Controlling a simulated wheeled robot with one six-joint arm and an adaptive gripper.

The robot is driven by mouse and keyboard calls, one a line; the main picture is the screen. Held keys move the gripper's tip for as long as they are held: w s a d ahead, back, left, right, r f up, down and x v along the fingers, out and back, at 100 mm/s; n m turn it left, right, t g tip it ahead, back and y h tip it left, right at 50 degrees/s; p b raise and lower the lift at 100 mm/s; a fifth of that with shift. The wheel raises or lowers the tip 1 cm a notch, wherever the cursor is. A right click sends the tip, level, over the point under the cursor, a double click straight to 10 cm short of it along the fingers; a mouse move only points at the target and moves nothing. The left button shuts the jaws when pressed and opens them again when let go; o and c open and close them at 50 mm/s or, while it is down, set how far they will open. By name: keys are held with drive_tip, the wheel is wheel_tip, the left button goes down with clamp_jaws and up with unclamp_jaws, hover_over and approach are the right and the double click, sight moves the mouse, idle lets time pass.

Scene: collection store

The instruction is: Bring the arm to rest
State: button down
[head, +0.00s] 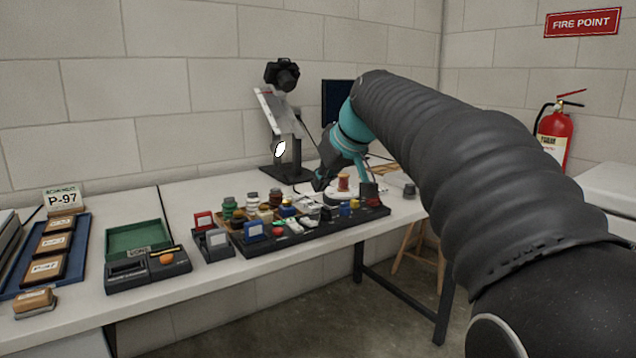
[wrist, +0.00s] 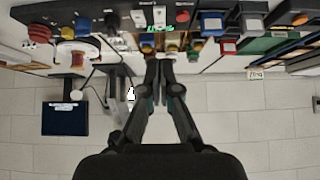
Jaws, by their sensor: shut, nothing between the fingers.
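My arm, in a ribbed black sleeve with a teal wrist, reaches from the lower right of the head view over the white table (head: 222,283). My gripper (head: 322,182) points down over the back of the black tray (head: 295,240), which holds many small items. In the wrist view my gripper (wrist: 159,66) has its two fingers together with nothing between them. The fingertips lie close to the tray's items in that picture; I cannot tell the exact gap. The arm partly hides the table's right end.
A camera (head: 282,75) on a stand rises behind the gripper, beside a dark screen (head: 337,100). A round white stand with a reddish spool (head: 343,182) is close to the gripper. A green box (head: 138,236) and a blue tray (head: 78,255) lie left. A fire extinguisher (head: 555,132) hangs right.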

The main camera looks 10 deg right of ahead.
drive_tip(key=s+d+f+m+g+h, duration=0.1)
drive_tip(key=s+f+m, duration=0.1)
drive_tip(key=s+f, duration=0.3)
drive_tip(key=s+d+f+m+g+h, duration=0.1)
drive_tip(key=s+f+m, duration=0.1)
drive_tip(key=f, duration=0.5)
drive_tip(key=s+f, duration=0.6)
drive_tip(key=s, duration=0.6)
drive_tip(key=s+a+f+h, duration=0.1)
drive_tip(key=s+f, duration=0.4)
drive_tip(key=s, duration=0.7)
drive_tip(key=shift+s+a+f, duration=0.15)
drive_tip(key=shift+a+f, duration=0.15)
drive_tip(key=shift+f, duration=0.05)
